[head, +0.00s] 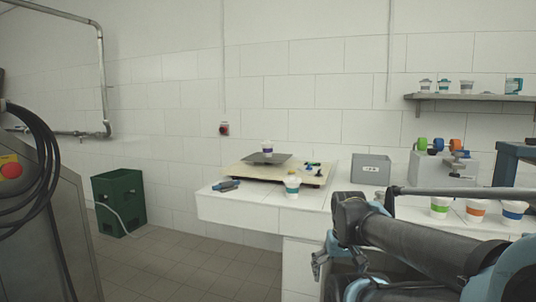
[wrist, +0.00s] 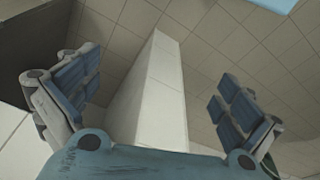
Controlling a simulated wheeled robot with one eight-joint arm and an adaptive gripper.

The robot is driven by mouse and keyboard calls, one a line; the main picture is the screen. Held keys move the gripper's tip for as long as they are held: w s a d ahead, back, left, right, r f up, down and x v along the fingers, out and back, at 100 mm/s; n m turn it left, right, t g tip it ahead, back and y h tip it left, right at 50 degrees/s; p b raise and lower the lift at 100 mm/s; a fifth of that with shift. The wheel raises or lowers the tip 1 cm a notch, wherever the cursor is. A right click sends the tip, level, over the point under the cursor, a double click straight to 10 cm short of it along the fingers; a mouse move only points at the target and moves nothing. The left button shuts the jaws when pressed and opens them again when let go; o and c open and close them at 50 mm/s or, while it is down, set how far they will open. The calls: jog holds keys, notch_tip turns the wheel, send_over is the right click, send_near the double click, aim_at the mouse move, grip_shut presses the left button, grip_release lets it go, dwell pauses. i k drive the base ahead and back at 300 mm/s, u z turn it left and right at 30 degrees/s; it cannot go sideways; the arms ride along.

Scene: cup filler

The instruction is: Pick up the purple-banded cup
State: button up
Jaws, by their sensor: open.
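The purple-banded cup (head: 267,148) is small and white and stands upright on a dark plate (head: 252,158) on the cream board (head: 240,172) in the head view. My gripper (head: 318,264) is low in front of the counter, well to the right of the cup and nearer to me. In the wrist view my gripper (wrist: 160,105) has its two blue-padded fingers wide apart with nothing between them. Behind them are the floor and a white counter support (wrist: 160,90). The cup is not in the wrist view.
A teal-banded cup (head: 292,187) stands near the counter's front edge. A blue tool (head: 226,185) lies to its left. A grey box (head: 371,170) stands right of the board. Green-, orange- and blue-banded cups (head: 440,207) stand at right, by my arm. A green crate (head: 119,202) is on the floor.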

aim_at(267, 149)
jog(key=u, duration=1.6)
jog(key=k, duration=0.95)
jog(key=z, duration=1)
jog(key=i, duration=1.15)
jog(key=u, duration=0.05)
